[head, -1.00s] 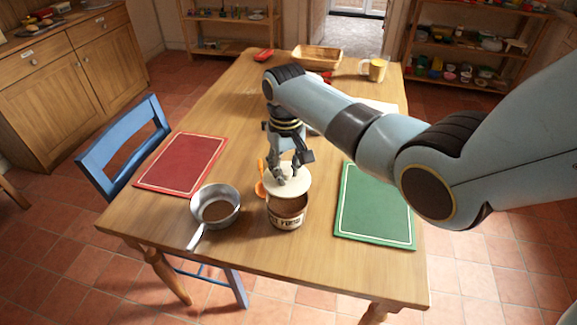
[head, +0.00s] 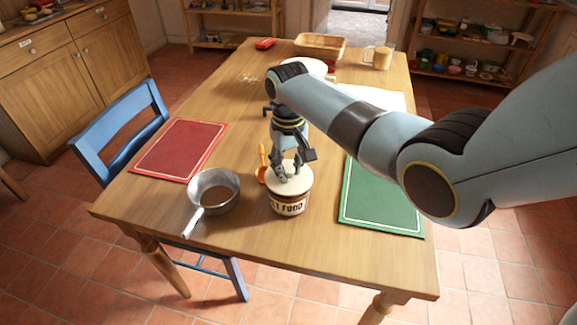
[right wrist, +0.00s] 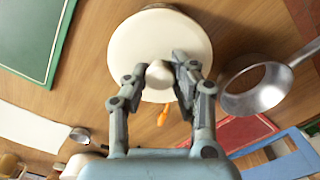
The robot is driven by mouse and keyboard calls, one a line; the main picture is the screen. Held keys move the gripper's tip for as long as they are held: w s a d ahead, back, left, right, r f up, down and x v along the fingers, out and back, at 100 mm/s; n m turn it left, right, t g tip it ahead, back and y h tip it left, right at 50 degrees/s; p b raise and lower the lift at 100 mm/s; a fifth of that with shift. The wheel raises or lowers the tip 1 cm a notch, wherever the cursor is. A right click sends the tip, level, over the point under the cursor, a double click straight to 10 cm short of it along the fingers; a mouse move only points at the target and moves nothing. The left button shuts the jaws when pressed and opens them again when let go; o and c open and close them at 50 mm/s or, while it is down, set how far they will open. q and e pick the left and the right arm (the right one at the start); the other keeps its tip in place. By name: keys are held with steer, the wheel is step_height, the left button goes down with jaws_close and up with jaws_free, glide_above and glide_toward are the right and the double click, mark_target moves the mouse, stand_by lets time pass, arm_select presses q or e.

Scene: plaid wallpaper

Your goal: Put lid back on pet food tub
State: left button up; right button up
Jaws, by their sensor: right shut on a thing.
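The pet food tub (head: 288,207) stands upright on the wooden table near its front edge, with part of its label showing. The cream lid (head: 290,180) lies over the tub's mouth and looks about level; I cannot tell whether it is fully seated. In the right wrist view the round lid (right wrist: 140,45) fills the upper middle and hides the tub. My right gripper (head: 288,170) is above the lid, shut on its knob (right wrist: 159,74). My left gripper is not in view.
An orange scoop (head: 262,165) is close behind the tub's left side. A red mat (head: 180,150) lies left, a green mat (head: 385,205) right. A basket (head: 320,46) and mug (head: 378,58) stand far back.

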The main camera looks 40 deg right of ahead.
steer(key=shift+p, duration=0.6)
stand_by(0.7)
steer(key=shift+f, duration=0.15)
stand_by(0.9)
steer(key=shift+p, duration=0.4)
stand_by(0.4)
steer(key=o, duration=1.5)
step_height(320, 180, up, 7)
steer(key=p, duration=0.7)
steer(key=shift+p, duration=0.35)
